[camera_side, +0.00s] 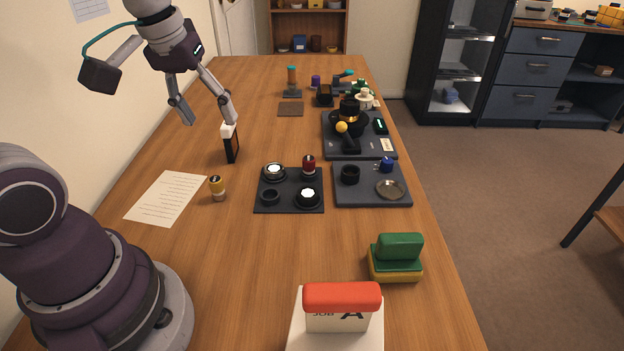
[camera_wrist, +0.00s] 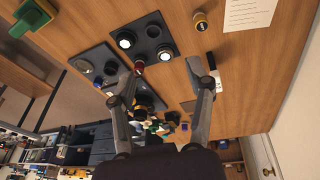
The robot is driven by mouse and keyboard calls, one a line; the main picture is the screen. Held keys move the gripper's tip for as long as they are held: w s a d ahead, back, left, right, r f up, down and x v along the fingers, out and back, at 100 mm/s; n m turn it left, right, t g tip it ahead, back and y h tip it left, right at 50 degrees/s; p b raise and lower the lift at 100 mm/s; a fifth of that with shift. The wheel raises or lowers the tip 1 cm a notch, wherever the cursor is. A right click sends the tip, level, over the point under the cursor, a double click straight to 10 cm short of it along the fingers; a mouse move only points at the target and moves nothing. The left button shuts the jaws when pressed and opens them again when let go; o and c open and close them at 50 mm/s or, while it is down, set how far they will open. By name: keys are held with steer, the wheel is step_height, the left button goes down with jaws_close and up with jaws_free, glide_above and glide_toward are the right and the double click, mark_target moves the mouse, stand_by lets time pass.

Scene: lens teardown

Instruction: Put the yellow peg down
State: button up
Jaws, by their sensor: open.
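A white-and-black block (camera_side: 231,146) is just below one fingertip; I cannot tell whether they touch. A dark tray (camera_side: 288,190) with rings and a red-topped peg (camera_side: 309,165) lies right of the yellow peg. The paper sheet (camera_side: 165,198) lies left. Bare wood surrounds the peg.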

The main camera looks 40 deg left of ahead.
steer(key=s+d+m+t, duration=0.2)
steer(key=s+d+m, duration=0.2)
steer(key=m, duration=0.3)
steer(key=shift+d+r+t+h, duration=0.3)
steer(key=shift+d+h, duration=0.1)
steer(key=shift+d, duration=0.05)
stand_by(0.5)
